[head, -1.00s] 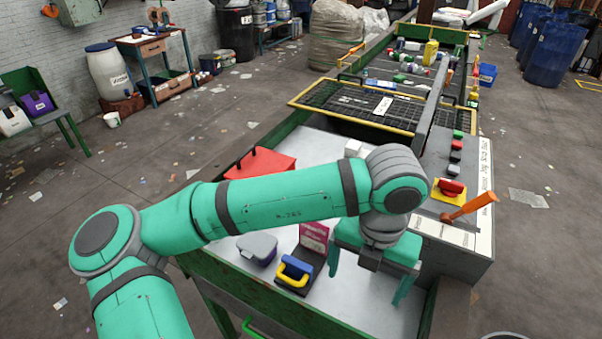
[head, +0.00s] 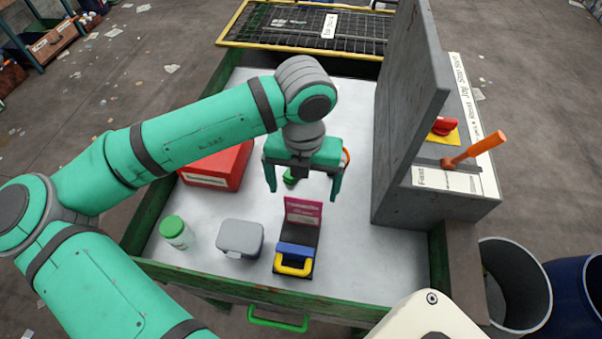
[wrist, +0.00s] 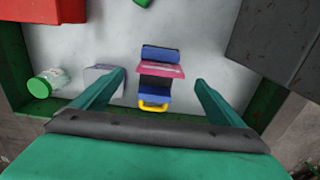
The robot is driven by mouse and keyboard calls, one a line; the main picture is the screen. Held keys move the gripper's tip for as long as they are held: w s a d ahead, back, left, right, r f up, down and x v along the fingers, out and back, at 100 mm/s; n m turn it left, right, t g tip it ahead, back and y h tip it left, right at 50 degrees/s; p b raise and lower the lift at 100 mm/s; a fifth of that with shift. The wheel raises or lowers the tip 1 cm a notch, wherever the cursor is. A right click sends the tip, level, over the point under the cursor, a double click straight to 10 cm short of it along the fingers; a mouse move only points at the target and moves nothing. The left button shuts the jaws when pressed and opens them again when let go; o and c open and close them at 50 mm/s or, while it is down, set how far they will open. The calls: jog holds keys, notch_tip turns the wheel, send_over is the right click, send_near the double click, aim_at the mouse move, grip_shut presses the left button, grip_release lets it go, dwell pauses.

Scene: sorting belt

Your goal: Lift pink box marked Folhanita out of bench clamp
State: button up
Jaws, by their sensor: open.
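The pink box (head: 303,211) stands upright in the bench clamp (head: 280,268), which has a blue jaw and a yellow handle. In the wrist view the pink box (wrist: 160,70) shows as a strip between the clamp's blue parts (wrist: 155,97), with the yellow handle nearest me. My gripper (head: 302,194) is open and empty, pointing down above the box. In the wrist view its fingers (wrist: 160,80) lie either side of the box and clamp, with clear gaps. The marking on the box is too small to read surely.
A grey lidded container (head: 240,238) and a green-capped jar (head: 175,232) stand left of the clamp. A red case (head: 216,166) lies farther back, and a small green thing (head: 290,177) is behind my gripper. A grey wall (head: 408,130) rises at right. The tabletop right of the clamp is clear.

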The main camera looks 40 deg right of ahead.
aim_at(303, 199)
notch_tip(303, 199, down, 7)
jog(key=shift+s+f, duration=0.1)
jog(key=shift+f, duration=0.05)
dwell(0.4)
jog(key=c, duration=1.1)
jog(key=shift+s+a+r, duration=0.25)
jog(key=shift+s+a, duration=0.6)
jog(key=shift+a, duration=0.2)
jog(key=shift+r, duration=0.1)
notch_tip(303, 199, up, 8)
jog(key=shift+r, duration=0.15)
dwell(0.6)
jog(key=shift+c, duration=0.5)
